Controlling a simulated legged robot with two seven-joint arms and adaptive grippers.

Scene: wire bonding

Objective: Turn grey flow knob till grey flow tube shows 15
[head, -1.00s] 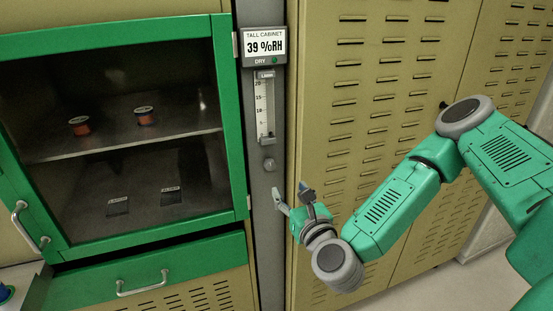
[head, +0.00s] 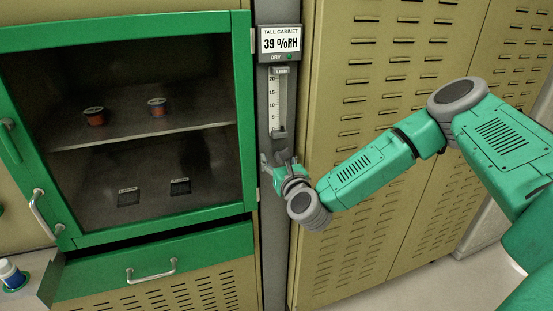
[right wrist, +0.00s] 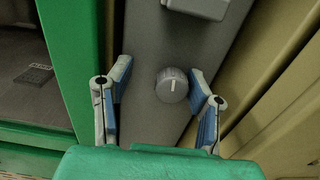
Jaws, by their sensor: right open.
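The grey flow tube (head: 278,103) is upright on the grey post below the humidity display, with a scale of marks up to 20 or more. Its float is too small to read. The round grey flow knob (right wrist: 172,85) with a white pointer line, roughly upright, shows in the right wrist view. In the head view my gripper hides the knob. My right gripper (head: 280,160) is at the post just below the tube. In the right wrist view its open fingers (right wrist: 159,70) stand either side of the knob, the right finger closer, with gaps visible. My left gripper is not in view.
A display (head: 281,40) reads 39 %RH above the tube. A green-framed glass cabinet (head: 245,120) stands close left of the post, holding two spools and two dark pieces. Tan louvred doors (head: 400,90) are close on the right. A bottle (head: 12,272) stands at lower left.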

